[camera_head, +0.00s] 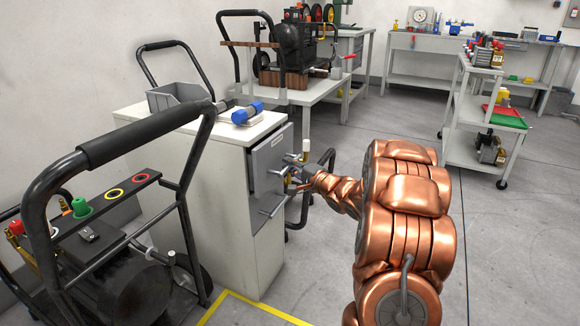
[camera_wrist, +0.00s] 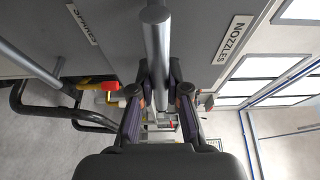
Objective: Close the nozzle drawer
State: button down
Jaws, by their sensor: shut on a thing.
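The nozzle drawer's grey front (camera_head: 268,160) is on the right side of the white cabinet (camera_head: 200,190) in the head view and looks slightly proud of it. In the wrist view its front carries a white NOZZLES label (camera_wrist: 228,38). A round metal bar handle (camera_wrist: 157,42) runs down the middle of that view. My gripper (camera_wrist: 159,90) has a finger on each side of the bar and is shut on it. In the head view my gripper (camera_head: 297,184) is at the drawer front, and the contact is too small to make out.
A grey bin (camera_head: 176,97) and a blue-ended tool (camera_head: 247,113) lie on the cabinet top. A black-framed cart (camera_head: 120,200) stands close at left. Another label (camera_wrist: 82,24) shows left of the handle. Open floor lies right of my arm, before a shelf trolley (camera_head: 470,155).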

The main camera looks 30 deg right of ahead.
aim_at(278, 162)
jog(key=shift+w+a+r+p, duration=0.1)
jog(key=shift+w+a+p, duration=0.4)
jog(key=shift+w+p, duration=0.55)
jog(key=shift+w+a+p, duration=0.5)
jog(key=shift+w+p, duration=0.25)
jog(key=shift+p, duration=0.5)
jog(key=shift+a, duration=0.1)
jog(key=c, duration=1.1)
grip_release()
jog(key=shift+w, duration=0.1)
jog(key=shift+c, duration=0.2)
jog(key=s+d, duration=0.1)
jog(key=s, duration=1.1)
jog(key=shift+d, duration=0.4)
